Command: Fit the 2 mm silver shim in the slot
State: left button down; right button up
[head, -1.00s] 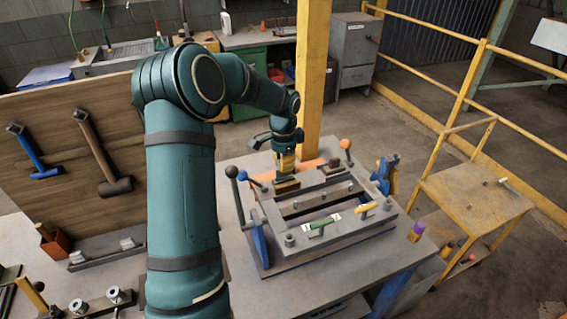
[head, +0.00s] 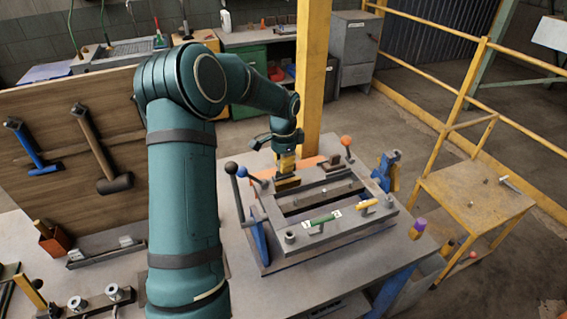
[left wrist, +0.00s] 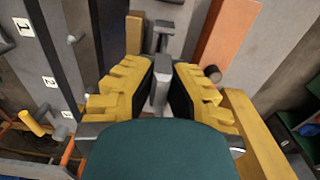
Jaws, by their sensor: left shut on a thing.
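My left gripper (head: 287,178) is over the back left part of the grey fixture (head: 345,228), fingers pointing down. In the left wrist view its yellow fingers with black pads (left wrist: 163,88) are closed on a narrow silver-grey piece, which looks like the silver shim (left wrist: 160,90). No thickness mark can be read on it. The fixture has a long dark opening between its bars. The green-handled shim (head: 321,219) and the yellow-handled shim (head: 366,204) sit on its front bar beside white labels. Whether the held piece touches the fixture is unclear. My right gripper is out of view.
Ball-topped levers, black (head: 231,168) and orange (head: 346,141), stand up around the fixture. A blue clamp-like part (head: 385,170) is at its right. A wooden board (head: 60,160) with hammers stands left. A yellow post (head: 313,75) rises behind the table.

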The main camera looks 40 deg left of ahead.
pick_arm(q)
jog(key=shift+f+b, duration=0.4)
jog(key=shift+f, duration=0.4)
jog(key=c, duration=1.1)
grip_release()
jog(key=shift+o, duration=0.2)
notch_tip(320, 180, up, 12)
jog(key=shift+r, duration=0.1)
